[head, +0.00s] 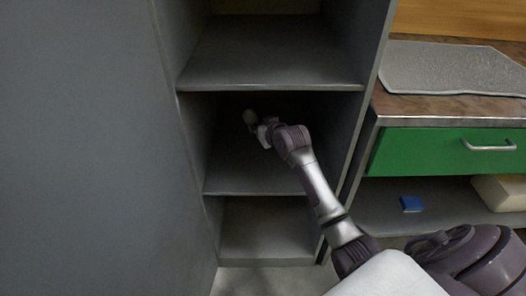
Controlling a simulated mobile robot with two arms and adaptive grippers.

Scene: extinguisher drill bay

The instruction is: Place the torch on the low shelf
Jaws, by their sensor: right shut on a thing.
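My right arm comes in from the lower right and reaches into the middle visible compartment of a grey shelf unit. My right gripper (259,128) is shut on a small pale thing, likely the torch (249,117), deep in that compartment. The torch is small and shadowed, and the gripper partly hides it. I cannot tell whether it touches the shelf. The shelf board (235,180) under the gripper is otherwise bare. A lower compartment floor (265,238) below it is empty. My left gripper is not in view.
An upper shelf (265,65) above my gripper is bare. Side walls close in the compartment. On the right, a bench has a grey mat (450,68) and a green drawer (440,150). A blue block (411,204) and a cream block (500,192) lie below it.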

